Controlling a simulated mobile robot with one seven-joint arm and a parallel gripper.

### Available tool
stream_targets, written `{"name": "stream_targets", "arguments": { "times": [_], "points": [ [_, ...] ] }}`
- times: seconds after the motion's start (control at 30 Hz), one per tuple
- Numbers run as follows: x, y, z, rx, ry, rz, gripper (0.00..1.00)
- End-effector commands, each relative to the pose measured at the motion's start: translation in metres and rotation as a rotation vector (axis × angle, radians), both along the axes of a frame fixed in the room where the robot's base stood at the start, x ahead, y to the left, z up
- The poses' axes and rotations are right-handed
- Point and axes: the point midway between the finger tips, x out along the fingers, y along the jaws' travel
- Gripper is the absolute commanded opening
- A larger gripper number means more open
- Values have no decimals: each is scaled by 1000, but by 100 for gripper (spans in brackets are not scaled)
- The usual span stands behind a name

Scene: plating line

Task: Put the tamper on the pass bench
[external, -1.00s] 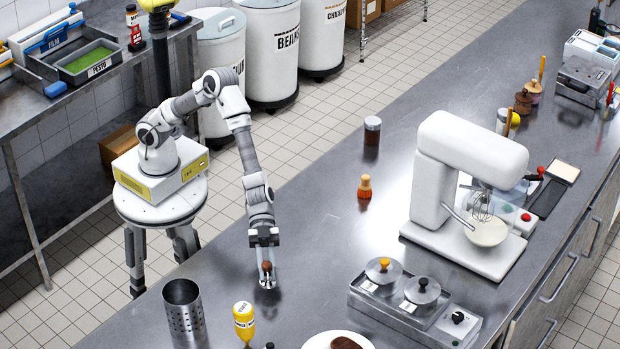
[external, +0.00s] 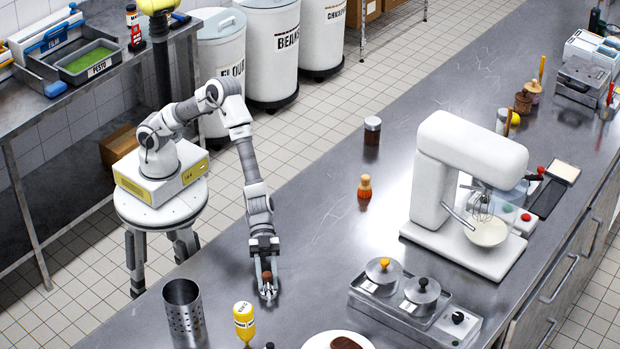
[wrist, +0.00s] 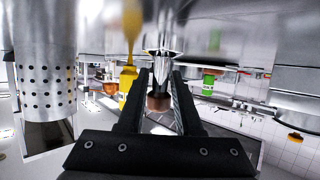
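The tamper, with a brown handle (external: 267,277) and a shiny metal base, is upright between the fingers of my gripper (external: 268,290), low over the near left part of the steel bench (external: 330,235). In the wrist view, the brown handle (wrist: 158,102) and the metal part of the tamper (wrist: 160,42) show between the two dark fingers of my gripper (wrist: 160,75). The fingers look shut on the tamper. Its base is at or very near the bench top; I cannot tell whether it touches.
A perforated steel cylinder (external: 183,310) and a yellow bottle (external: 243,320) stand nearby at the front left. A plate (external: 318,341) with brown food is at the front. A warmer with two lidded pots (external: 400,300) and a mixer (external: 440,170) stand to the right.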

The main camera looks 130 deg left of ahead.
Motion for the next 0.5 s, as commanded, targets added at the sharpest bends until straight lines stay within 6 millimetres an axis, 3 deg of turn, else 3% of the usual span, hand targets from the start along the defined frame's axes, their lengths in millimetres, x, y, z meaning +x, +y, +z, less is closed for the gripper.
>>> {"name": "stream_targets", "arguments": {
  "times": [0.1, 0.37, 0.5],
  "points": [
    [0, 0, 0, 0, 0, 0, 51],
    [0, 0, 1, 0, 0, 0, 51],
    [0, 0, 13, 0, -2, 1, 51]
  ]
}}
